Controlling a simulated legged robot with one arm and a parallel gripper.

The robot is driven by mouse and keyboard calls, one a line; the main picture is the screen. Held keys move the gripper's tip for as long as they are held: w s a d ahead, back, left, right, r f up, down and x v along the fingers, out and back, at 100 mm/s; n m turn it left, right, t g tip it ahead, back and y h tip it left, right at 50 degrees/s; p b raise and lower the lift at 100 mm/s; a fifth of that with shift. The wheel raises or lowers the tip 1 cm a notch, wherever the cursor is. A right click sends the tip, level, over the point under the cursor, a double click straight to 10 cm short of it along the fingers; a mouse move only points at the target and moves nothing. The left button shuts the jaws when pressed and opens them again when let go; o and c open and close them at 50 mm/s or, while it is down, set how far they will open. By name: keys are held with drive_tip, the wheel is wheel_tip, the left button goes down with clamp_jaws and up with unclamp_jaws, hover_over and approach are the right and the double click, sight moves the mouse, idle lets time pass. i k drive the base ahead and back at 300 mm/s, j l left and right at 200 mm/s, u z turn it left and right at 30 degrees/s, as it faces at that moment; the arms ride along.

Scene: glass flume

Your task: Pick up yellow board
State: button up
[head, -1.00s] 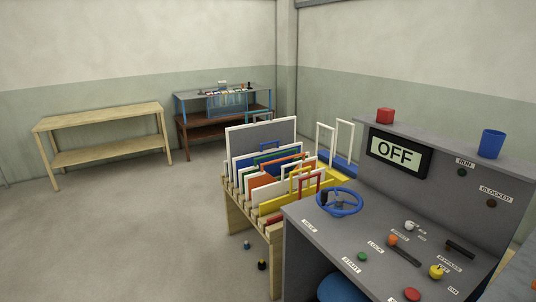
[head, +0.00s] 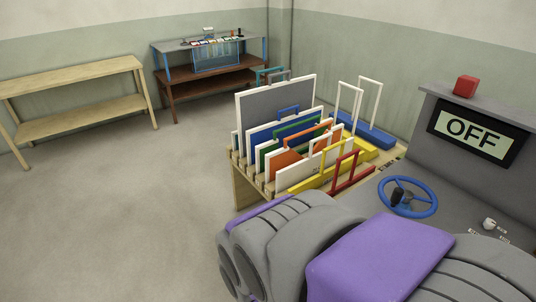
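A yellow board (head: 312,183) stands low near the front of a wooden rack in the head view, with a yellow handle rising from it. A red board with a red handle (head: 345,170) stands just in front and hides part of it. A white board and an orange board (head: 285,165) stand close behind. Another yellow piece (head: 363,150) shows farther right, and I cannot tell whether it belongs to the same board. My grey and purple arm fills the lower right foreground. My gripper's fingers do not show.
The wooden rack (head: 242,188) also holds grey, blue, green and white boards. A grey console with a blue wheel (head: 407,197) and an OFF display (head: 476,133) stands close on the right. Free floor (head: 120,220) lies left. Two tables stand by the back wall.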

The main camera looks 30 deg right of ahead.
sight(316, 182)
drive_tip(key=i+z, duration=0.25)
drive_tip(key=i, duration=0.35)
drive_tip(key=i+j+z, duration=0.2)
drive_tip(key=i, duration=0.35)
drive_tip(key=i+j+z, duration=0.25)
drive_tip(key=i, duration=0.35)
drive_tip(key=i+l+z, duration=0.15)
drive_tip(key=i+z, duration=0.75)
drive_tip(key=i+j+z, duration=0.2)
drive_tip(key=i+z, duration=0.25)
drive_tip(key=k, duration=0.05)
